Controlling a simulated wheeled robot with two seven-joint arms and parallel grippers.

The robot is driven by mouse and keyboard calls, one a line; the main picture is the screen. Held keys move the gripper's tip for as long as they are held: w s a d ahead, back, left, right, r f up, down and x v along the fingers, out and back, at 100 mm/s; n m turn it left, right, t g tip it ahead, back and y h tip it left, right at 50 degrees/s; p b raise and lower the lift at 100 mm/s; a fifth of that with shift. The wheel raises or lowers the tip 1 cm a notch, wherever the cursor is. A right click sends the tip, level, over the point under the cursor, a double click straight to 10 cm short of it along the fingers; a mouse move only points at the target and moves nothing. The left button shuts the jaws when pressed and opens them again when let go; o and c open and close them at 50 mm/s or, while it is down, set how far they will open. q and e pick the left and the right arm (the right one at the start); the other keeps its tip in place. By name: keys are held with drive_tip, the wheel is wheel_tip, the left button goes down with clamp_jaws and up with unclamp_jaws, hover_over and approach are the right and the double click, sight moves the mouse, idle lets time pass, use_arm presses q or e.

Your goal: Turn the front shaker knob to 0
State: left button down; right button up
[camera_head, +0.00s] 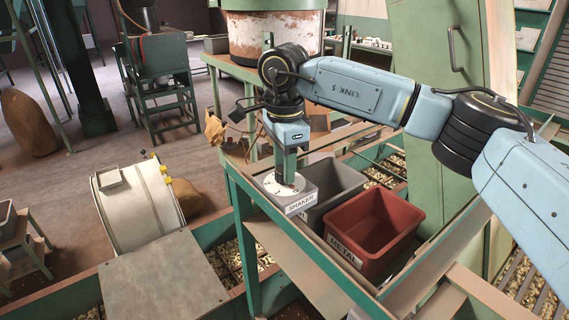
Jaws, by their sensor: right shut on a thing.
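The shaker box (302,196) is a small grey unit with a "SHAKER" label. It sits on the green frame in the middle of the head view. A pale round dial (271,184) is on its top. My right gripper (286,178) points straight down over the dial and is shut on the knob there. The knob itself is mostly hidden by the fingers, so its setting cannot be read. My left gripper is not in view.
A red bin labelled "METAL" (345,250) and a grey bin (343,172) stand right of the shaker box. A cream drum (135,205) lies at left. Nut-filled hoppers lie below. A green cabinet (420,40) stands behind my right arm.

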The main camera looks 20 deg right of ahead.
drive_tip(key=shift+r, duration=0.15)
drive_tip(key=o, duration=1)
wheel_tip(320, 180, up, 13)
drive_tip(key=shift+r+b, duration=0.15)
drive_tip(key=shift+b, duration=0.15)
